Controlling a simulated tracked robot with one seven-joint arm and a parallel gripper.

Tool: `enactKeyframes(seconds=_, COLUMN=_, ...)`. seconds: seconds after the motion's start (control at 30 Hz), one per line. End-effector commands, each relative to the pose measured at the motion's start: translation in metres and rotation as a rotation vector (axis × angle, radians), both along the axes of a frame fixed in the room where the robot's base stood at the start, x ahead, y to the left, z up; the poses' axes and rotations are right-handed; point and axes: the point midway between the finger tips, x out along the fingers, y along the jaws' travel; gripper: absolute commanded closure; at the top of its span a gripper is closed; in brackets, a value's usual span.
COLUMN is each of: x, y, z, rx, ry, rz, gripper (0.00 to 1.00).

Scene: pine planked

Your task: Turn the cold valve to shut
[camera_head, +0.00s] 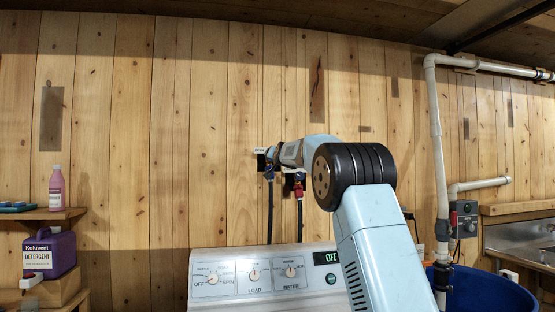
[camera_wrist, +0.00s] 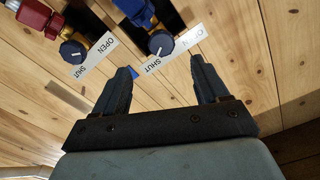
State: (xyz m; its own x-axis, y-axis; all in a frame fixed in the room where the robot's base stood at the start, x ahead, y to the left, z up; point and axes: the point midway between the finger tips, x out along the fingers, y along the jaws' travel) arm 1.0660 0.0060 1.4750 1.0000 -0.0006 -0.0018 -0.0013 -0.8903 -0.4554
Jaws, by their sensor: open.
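The cold valve has a blue round knob (camera_wrist: 160,42) with a pale pointer mark and a blue fitting above it. Its white plate (camera_wrist: 172,50) reads SHUT at the left and OPEN at the right. The pointer seems to face the SHUT side of the plate, but its exact setting is hard to tell. My gripper (camera_wrist: 163,82) is open and empty, its fingers apart and short of the knob. In the head view, my gripper (camera_head: 273,156) is at the wall by the cold valve's blue part (camera_head: 269,175), which my wrist partly hides.
A second valve with a dark blue knob (camera_wrist: 72,51) and red fitting (camera_wrist: 38,14) sits close to the left in the wrist view. Below the valves, dark hoses run down behind the washer panel (camera_head: 250,276). A white pipe (camera_head: 436,140) stands at the right.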

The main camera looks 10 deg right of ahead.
Motion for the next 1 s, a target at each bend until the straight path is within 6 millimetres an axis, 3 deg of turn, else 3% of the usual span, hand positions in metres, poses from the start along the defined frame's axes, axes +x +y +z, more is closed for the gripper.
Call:
enactKeyframes(seconds=0.33, x=-0.035, y=0.000, z=-0.001, rx=0.000, ry=0.001, rz=0.000, gripper=0.26)
enactKeyframes(seconds=1.0, x=-0.042, y=0.000, z=0.000, rx=-0.002, ry=0.005, rz=0.001, gripper=0.26)
